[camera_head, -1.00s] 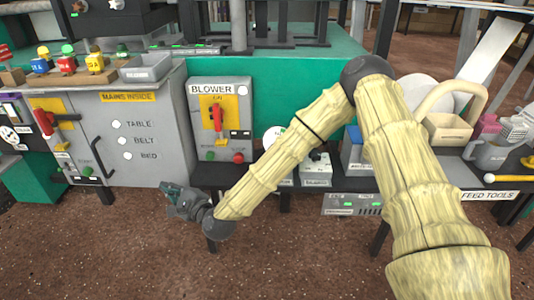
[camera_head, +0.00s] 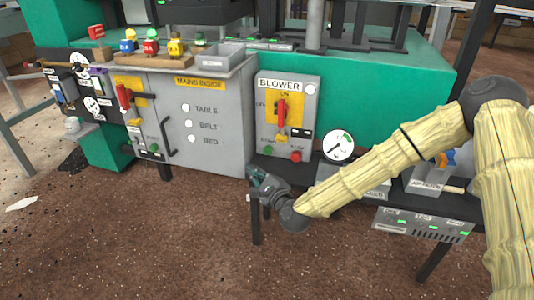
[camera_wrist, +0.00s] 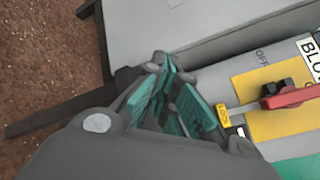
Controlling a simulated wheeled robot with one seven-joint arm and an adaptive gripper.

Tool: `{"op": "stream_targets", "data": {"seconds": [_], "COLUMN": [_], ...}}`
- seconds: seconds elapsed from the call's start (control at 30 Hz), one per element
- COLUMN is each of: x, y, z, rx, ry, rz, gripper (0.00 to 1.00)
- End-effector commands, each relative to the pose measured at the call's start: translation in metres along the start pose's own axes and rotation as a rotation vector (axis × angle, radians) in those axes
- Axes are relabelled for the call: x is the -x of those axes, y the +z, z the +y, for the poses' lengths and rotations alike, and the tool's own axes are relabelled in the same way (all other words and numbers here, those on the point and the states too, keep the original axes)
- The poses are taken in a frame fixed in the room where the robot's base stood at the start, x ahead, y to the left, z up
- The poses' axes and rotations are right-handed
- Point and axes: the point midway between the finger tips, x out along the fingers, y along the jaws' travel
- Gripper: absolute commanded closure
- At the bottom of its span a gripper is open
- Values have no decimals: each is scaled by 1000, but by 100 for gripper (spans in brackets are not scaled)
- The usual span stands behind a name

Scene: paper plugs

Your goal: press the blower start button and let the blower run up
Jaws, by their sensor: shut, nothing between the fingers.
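The grey blower box (camera_head: 315,90) stands on the front of the machine, labelled BLOWER. Its red lever (camera_head: 282,109) points up on a yellow plate, with a small yellow tag below. A green button (camera_head: 268,151) sits at the lower left of the box and a red button (camera_head: 296,156) at the lower right. My gripper (camera_head: 256,176) is shut and empty, just below and left of the green button, apparently apart from it. In the wrist view my gripper (camera_wrist: 170,95) is beside the tilted blower panel; the red lever (camera_wrist: 290,97) shows, the buttons do not.
A grey cabinet (camera_head: 225,125) labelled MAINS INSIDE stands left of the blower box. A round white gauge (camera_head: 338,146) stands to the right, its reading too small to tell. A dark shelf edge and leg lie close to my gripper. Brown floor in front is open.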

Motion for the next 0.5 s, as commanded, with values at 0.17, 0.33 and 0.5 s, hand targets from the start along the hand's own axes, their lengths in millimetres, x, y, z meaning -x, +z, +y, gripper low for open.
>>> {"op": "stream_targets", "data": {"seconds": [0.17, 0.33, 0.5], "x": [-14, -27, -40], "y": [-10, -20, -30], "z": [-9, -19, -29], "rx": [2, 2, 0], "ry": [-2, -2, -3], "rz": [-1, 0, 1], "gripper": [100, 100, 100]}}
